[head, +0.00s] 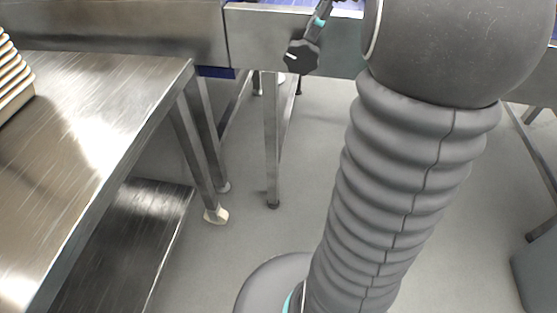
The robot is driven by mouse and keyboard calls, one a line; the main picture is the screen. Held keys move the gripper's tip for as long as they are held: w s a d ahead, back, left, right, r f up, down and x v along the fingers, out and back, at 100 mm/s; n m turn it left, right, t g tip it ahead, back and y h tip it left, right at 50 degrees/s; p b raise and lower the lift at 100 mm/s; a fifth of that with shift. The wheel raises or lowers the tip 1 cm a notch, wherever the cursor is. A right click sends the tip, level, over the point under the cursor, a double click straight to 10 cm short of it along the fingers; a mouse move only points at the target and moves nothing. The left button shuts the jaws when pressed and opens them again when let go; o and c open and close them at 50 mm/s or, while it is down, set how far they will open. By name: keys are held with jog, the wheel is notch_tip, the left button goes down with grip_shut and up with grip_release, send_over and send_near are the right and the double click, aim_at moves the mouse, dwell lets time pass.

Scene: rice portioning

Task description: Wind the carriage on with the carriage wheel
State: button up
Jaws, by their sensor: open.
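The carriage wheel (301,57) is a black lobed knob with a white mark, at the top middle of the head view. It stands at the front of a steel frame. My gripper is open. Its other parts are cut off by the top edge of the view or hidden by my arm. I cannot tell whether the fingers touch the wheel or stand around it. The carriage itself cannot be made out.
A steel table (120,95) with a lower shelf (140,225) fills the left side. A stack of pale trays or plates (12,75) sits on it. The steel frame (275,35) runs across the top on legs. Grey floor (245,225) is clear between. A grey bin-like object (537,275) stands lower right.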

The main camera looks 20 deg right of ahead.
jog(key=v, duration=0.5)
jog(key=s+a+f+n+h, duration=0.1)
jog(key=s+a+f+n, duration=0.2)
jog(key=a+n, duration=0.2)
jog(key=s+a+f+n+h, duration=0.1)
jog(key=s+a+f+n, duration=0.25)
jog(key=a+n, duration=0.2)
jog(key=s+a+f+n+t+h+b, duration=0.1)
jog(key=s+a+f+n+t+b, duration=0.1)
jog(key=s+a+f+n, duration=0.6)
jog(key=shift+s+f+n+t+h, duration=0.4)
jog(key=shift+s+f+n, duration=1.45)
jog(key=shift+f+n, duration=0.9)
jog(key=shift+r+n, duration=0.3)
